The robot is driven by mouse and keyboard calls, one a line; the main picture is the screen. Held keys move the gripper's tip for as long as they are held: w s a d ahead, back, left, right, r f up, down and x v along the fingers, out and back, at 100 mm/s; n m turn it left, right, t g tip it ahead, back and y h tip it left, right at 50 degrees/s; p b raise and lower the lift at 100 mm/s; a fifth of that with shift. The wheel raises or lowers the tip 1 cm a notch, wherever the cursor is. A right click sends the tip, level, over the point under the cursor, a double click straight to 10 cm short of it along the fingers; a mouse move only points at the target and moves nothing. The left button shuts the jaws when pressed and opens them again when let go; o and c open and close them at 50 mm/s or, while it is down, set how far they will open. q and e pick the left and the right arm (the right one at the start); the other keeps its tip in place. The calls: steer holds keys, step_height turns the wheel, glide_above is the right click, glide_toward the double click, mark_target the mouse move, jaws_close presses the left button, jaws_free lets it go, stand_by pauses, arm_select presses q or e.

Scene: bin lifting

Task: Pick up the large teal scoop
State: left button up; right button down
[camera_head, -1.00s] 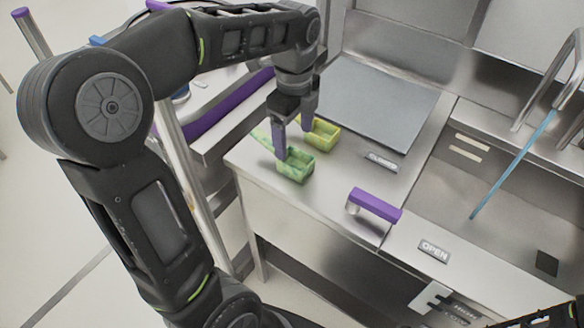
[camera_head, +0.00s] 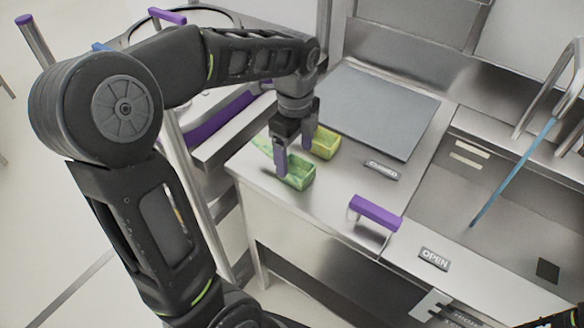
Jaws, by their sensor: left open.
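A green, teal-tinged scoop (camera_head: 299,177) lies on the steel counter near its left front corner, with its handle running to the upper left. A yellow-green scoop (camera_head: 325,145) lies just behind it. My left gripper (camera_head: 295,158) points down at the two scoops with its fingers apart. One finger is in front of the green scoop's handle end and hides part of it; the other is by the yellow scoop. I cannot tell whether either finger touches a scoop. My right gripper is not in view; only a dark bit of my arm shows at the lower right corner.
A grey flat panel (camera_head: 380,108) lies at the back of the counter. A purple handle (camera_head: 376,212) stands up near the front edge. A sink basin (camera_head: 500,190) with a blue stick (camera_head: 515,172) is at the right. The counter between scoops and purple handle is clear.

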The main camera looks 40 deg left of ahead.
mark_target(294, 166)
arm_select(q)
step_height(294, 166, down, 4)
steer(key=shift+f+p, duration=0.25)
steer(key=shift+p, duration=0.05)
steer(key=shift+c, duration=0.6)
steer(key=c, duration=1.4)
